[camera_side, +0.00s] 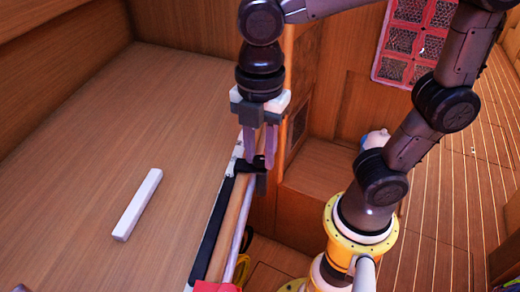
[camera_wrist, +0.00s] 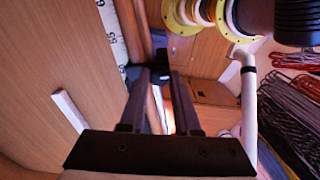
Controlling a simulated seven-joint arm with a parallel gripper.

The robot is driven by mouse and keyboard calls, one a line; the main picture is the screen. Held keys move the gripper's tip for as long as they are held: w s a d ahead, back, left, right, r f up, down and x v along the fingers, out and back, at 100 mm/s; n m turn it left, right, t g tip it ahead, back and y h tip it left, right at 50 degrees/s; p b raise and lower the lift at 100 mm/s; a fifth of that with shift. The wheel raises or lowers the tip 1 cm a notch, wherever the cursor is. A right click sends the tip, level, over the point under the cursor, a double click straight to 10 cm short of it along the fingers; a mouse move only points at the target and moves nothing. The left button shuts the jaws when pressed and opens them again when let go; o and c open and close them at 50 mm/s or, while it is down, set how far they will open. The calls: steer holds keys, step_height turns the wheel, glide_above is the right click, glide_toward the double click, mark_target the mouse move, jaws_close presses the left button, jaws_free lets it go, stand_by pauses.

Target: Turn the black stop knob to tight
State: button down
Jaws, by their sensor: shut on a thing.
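My gripper (camera_side: 259,160) points down at the table's right edge in the side view, with its two fingers close together. It is shut on the small black stop knob (camera_side: 243,166), which sits near the top end of a rail along that edge. The fingers hide part of the knob. In the wrist view my gripper (camera_wrist: 160,78) has the black knob (camera_wrist: 158,73) between its fingertips. No tight marking can be made out.
A white bar (camera_side: 138,205) lies on the wooden table (camera_side: 75,150), left of the rail. A black strip (camera_side: 212,230) runs along the edge, and a red part (camera_side: 216,287) is at its near end. A numbered scale (camera_wrist: 113,35) and coiled lines (camera_wrist: 290,115) show in the wrist view.

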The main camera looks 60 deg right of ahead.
stand_by(0.3)
steer(key=m, duration=0.8)
steer(key=shift+m, duration=0.3)
steer(key=m, duration=0.4)
steer(key=shift+m, duration=0.3)
steer(key=m, duration=0.4)
steer(key=shift+m, duration=0.3)
steer(key=c, duration=0.6)
jaws_free()
steer(key=shift+r, duration=0.1)
